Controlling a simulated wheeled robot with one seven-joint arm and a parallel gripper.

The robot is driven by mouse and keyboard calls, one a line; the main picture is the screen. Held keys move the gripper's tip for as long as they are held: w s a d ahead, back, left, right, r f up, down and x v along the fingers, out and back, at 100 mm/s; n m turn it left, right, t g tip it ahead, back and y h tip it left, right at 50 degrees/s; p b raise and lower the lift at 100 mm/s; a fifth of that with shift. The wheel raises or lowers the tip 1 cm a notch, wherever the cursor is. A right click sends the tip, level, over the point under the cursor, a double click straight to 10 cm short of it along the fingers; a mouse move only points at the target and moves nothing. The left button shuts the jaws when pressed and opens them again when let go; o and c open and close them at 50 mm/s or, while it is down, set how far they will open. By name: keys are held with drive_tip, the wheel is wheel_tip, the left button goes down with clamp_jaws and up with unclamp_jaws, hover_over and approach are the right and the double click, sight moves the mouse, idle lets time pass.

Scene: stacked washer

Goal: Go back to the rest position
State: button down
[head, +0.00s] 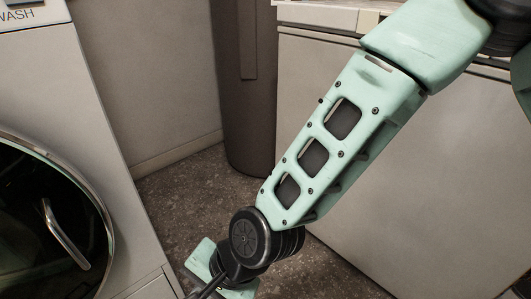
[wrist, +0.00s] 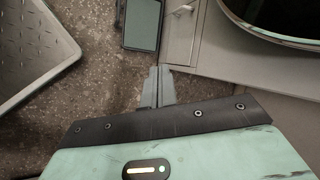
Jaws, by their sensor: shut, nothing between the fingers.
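My gripper (wrist: 158,88) shows in the wrist view with its two fingers together and nothing between them. It points down over the speckled floor, beside the base of the washer (wrist: 228,60). In the head view my mint-green arm reaches from the upper right down to the bottom middle, and the fingertips are out of the frame. The washer (head: 62,90) stands at the left in the head view, with its round dark door (head: 40,225) and a metal handle. The door looks shut.
A pale cabinet (head: 430,190) stands at the right, close behind my arm. A dark round column (head: 240,110) stands at the back. In the wrist view a dark flat object (wrist: 142,24) lies ahead of the fingers and a grey ridged tray (wrist: 30,45) is at the left. Floor (head: 180,205) shows between washer and cabinet.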

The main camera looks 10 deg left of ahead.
drive_tip(key=d+r+n+h+p, duration=0.1)
drive_tip(key=d+r+n+h, duration=0.15)
drive_tip(key=d+r, duration=0.55)
drive_tip(key=d+r+n+t+h+p, duration=0.1)
drive_tip(key=d+r+n+h, duration=0.2)
drive_tip(key=d, duration=0.8)
drive_tip(key=d+r+n+h+p, duration=0.1)
drive_tip(key=d+r+n, duration=0.45)
drive_tip(key=d, duration=0.45)
wheel_tip(320, 180, up, 38)
drive_tip(key=p, duration=3.7)
drive_tip(key=shift+s+a+f+m+p, duration=0.15)
drive_tip(key=shift+s+m+p, duration=0.15)
drive_tip(key=shift+s+p, duration=0.1)
drive_tip(key=shift+y, duration=0.25)
